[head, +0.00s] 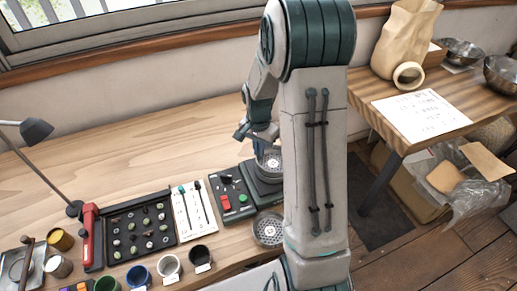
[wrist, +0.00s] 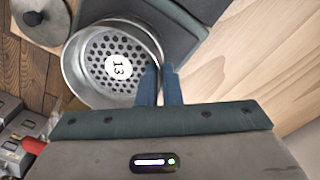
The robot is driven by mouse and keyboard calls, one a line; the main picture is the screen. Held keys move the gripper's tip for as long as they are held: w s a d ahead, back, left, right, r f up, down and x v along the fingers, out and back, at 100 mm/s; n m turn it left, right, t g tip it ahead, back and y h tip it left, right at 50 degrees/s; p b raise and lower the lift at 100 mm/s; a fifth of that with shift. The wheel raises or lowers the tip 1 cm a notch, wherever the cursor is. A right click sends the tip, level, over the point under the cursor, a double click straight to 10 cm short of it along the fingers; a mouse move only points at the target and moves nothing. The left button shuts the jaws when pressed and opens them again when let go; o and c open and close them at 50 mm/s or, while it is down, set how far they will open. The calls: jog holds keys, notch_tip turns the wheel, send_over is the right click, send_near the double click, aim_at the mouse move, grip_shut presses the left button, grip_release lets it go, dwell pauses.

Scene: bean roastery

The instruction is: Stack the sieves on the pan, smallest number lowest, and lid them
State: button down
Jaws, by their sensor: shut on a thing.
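My gripper (head: 259,150) is shut on the rim of a round metal sieve; its blue fingers (wrist: 160,76) pinch the wall in the wrist view. This sieve (wrist: 112,62) has a perforated floor and a white label reading 13. A round grey lid with a dark knob (wrist: 38,22) shows in the wrist view. My arm hides part of the bench.
A dark control box (head: 234,193) with red and green buttons stands left of the base. A bean tray (head: 140,228), cups (head: 168,266) and a lamp (head: 37,130) fill the bench's left. The back of the bench (head: 140,150) is clear. A side table (head: 465,95) stands right.

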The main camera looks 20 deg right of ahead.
jog(key=shift+f, duration=0.3)
jog(key=c, duration=1.9)
grip_release()
notch_tip(320, 180, up, 11)
jog(key=p, duration=0.7)
